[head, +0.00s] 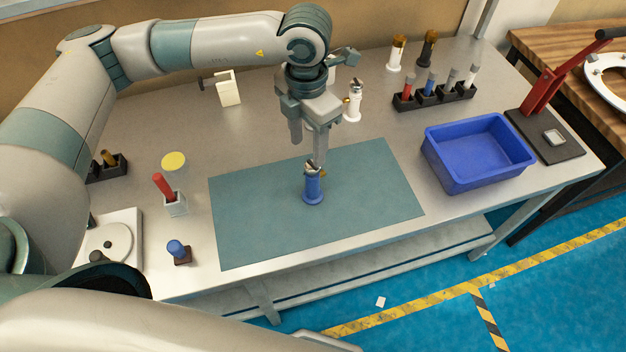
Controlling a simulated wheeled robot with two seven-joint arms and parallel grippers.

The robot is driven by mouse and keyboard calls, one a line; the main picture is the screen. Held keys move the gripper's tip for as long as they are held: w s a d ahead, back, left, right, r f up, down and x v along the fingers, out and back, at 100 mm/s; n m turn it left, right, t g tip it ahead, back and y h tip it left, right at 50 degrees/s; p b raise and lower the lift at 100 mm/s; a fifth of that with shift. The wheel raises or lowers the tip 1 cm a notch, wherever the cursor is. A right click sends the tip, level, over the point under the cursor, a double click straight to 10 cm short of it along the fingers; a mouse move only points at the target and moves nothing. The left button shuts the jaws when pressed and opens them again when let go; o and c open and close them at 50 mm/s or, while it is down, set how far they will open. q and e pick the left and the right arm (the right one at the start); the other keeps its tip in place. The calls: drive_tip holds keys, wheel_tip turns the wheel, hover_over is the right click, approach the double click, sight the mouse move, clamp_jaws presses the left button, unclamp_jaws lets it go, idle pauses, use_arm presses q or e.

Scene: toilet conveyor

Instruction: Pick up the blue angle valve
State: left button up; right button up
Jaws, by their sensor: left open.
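The blue angle valve (313,188) stands upright on the teal mat (250,216), with a metallic top. My left gripper (308,150) points down above and just behind the valve, its two fingers apart and nothing seen between them. One fingertip appears close to the valve's top; I cannot tell whether they touch. My right gripper is not in view.
A blue bin (478,152) stands right of the mat. A white valve-like part (353,101) stands behind the gripper. A black rack (434,96) holds several parts, and a red lever press (560,78) stands at right. Bare mat surrounds the valve.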

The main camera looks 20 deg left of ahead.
sight(311, 164)
use_arm(q)
wheel_tip(311, 164, down, 5)
drive_tip(key=shift+f+p, duration=0.1)
drive_tip(key=shift+p, duration=0.9)
drive_tip(key=shift+f, duration=0.35)
drive_tip(key=shift+d+f+p, duration=0.35)
drive_tip(key=shift+f+p, duration=0.3)
drive_tip(key=shift+p, duration=0.35)
drive_tip(key=f+p, duration=0.1)
drive_tip(key=f, duration=0.1)
drive_tip(key=shift+d+f+p, duration=0.2)
drive_tip(key=shift+f+p, duration=0.2)
drive_tip(key=shift+w+f, duration=0.1)
drive_tip(key=shift+f, duration=0.45)
clamp_jaws()
